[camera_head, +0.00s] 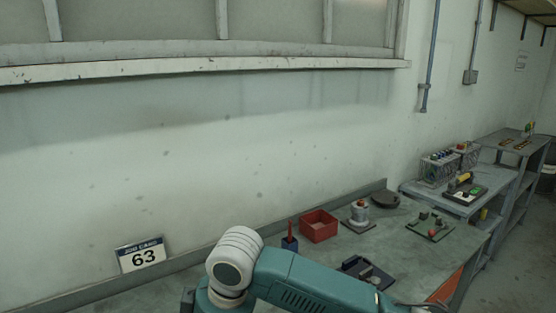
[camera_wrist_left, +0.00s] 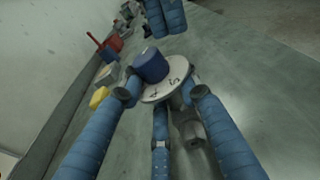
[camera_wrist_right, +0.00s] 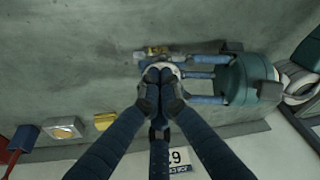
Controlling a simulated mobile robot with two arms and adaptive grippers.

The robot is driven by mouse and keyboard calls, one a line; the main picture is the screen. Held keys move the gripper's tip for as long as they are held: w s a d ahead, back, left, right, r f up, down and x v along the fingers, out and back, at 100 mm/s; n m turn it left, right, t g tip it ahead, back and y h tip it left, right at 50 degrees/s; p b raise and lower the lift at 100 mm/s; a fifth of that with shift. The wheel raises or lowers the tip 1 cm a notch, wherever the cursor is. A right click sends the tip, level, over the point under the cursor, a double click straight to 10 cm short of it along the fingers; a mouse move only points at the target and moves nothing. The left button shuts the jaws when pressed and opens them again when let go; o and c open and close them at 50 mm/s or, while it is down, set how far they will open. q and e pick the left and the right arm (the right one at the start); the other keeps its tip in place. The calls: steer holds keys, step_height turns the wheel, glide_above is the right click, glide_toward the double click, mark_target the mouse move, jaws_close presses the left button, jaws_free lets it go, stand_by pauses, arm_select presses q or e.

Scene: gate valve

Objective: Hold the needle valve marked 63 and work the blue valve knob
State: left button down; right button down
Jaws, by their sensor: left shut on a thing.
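The needle valve shows in the left wrist view as a pale round plate (camera_wrist_left: 168,83) with dark marks, on a grey body. The blue valve knob (camera_wrist_left: 151,66) stands on the plate. My left gripper (camera_wrist_left: 160,95) is shut on the valve, its blue fingers around the body below the plate. My right gripper (camera_wrist_left: 165,18) is just beyond the knob, apart from it in that view. In the right wrist view its fingertips (camera_wrist_right: 159,78) are together and cover most of the valve. A sign marked 63 (camera_head: 143,255) stands at the wall. The head view shows neither gripper nor the valve.
A yellow block (camera_wrist_right: 103,121), a grey box (camera_wrist_right: 62,128) and a blue holder (camera_wrist_right: 22,138) lie along the wall side. A red bin (camera_head: 319,226) and a grey fixture (camera_head: 359,210) stand farther along the bench. The bench top (camera_wrist_left: 235,85) beside the valve is clear.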

arm_select(q)
steer(key=shift+s+f, duration=0.2)
steer(key=shift+f, duration=0.25)
arm_select(e)
steer(key=v, duration=0.3)
steer(key=a+v, duration=0.1)
steer(key=v, duration=0.1)
steer(key=shift+w+d+r, duration=0.1)
steer(key=shift+w+r, duration=0.2)
arm_select(q)
steer(key=c, duration=1.2)
jaws_free()
steer(key=shift+r, duration=0.1)
steer(key=shift+w+r, duration=0.1)
steer(key=shift+w, duration=0.05)
steer(key=shift+a, duration=0.1)
